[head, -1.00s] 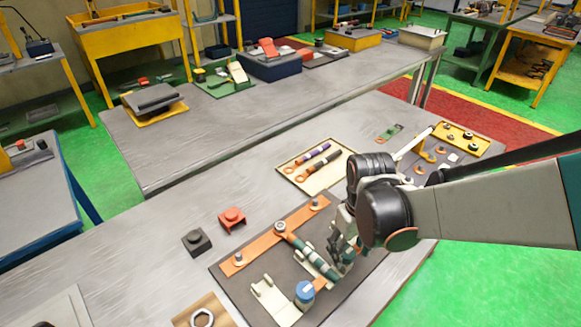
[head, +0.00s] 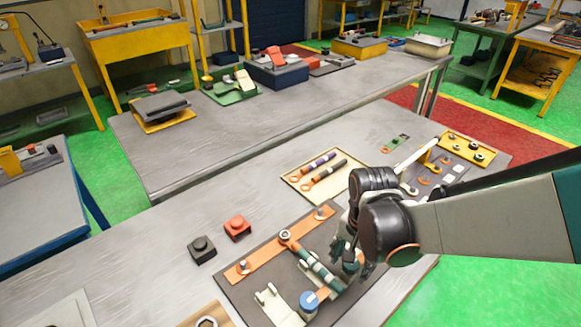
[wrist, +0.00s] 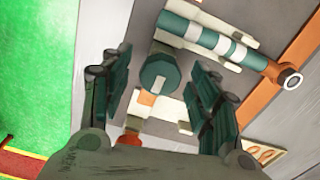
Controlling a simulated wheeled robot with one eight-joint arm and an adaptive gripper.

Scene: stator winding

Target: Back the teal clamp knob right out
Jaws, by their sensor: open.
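The teal clamp knob (wrist: 158,74) shows in the wrist view, round with a pale mark on its face. My gripper (wrist: 161,62) is open, with one dark teal finger on each side of the knob and a visible gap to both. In the head view my gripper (head: 347,255) is low over the dark fixture board (head: 240,297), and I cannot make out the knob behind it.
An orange bar (head: 262,258) with bolts lies along the board. A blue-topped post (head: 309,301) and a cream cradle (head: 272,300) stand near its front. Red (head: 238,227) and black (head: 201,249) blocks sit to the left. A tray of tools (head: 302,188) lies behind.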

